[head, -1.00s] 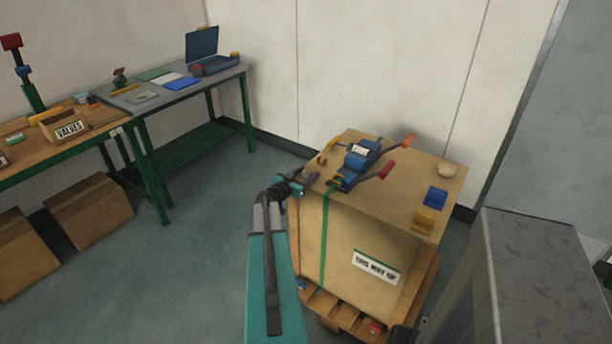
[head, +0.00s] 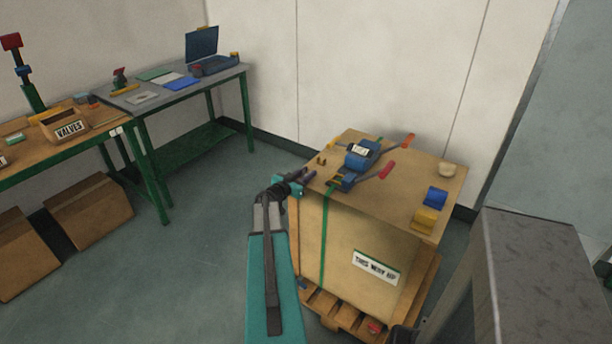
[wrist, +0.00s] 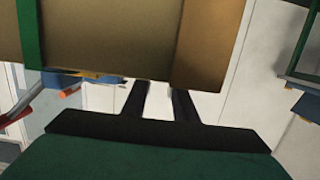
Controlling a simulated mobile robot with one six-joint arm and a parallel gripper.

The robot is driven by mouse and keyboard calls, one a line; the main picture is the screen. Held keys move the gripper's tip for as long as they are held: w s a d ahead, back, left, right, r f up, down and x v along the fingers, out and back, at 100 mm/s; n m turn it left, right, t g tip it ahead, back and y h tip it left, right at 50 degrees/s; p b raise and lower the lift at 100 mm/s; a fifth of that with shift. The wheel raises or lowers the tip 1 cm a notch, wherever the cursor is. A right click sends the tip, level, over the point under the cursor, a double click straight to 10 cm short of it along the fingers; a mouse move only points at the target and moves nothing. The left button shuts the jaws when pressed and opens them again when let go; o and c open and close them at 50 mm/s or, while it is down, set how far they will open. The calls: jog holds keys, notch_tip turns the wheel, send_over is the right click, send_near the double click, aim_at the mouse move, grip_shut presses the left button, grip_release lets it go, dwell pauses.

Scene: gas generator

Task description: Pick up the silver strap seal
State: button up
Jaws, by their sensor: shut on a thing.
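My gripper (head: 303,181) is at the left edge of the carton's top, left of the blue strapping tool. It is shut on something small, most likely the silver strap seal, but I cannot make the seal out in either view. In the wrist view the two dark fingers (wrist: 162,102) run up behind the edge of the carton (wrist: 110,40), which hides their tips. I cannot tell whether the held thing is clear of the carton's top.
The blue strapping tool (head: 358,158) with red and orange handles sits on the carton (head: 345,235). Small brown pieces (head: 321,160) lie near my gripper.

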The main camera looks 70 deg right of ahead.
aim_at(307, 171)
jog(key=shift+r, duration=4.95)
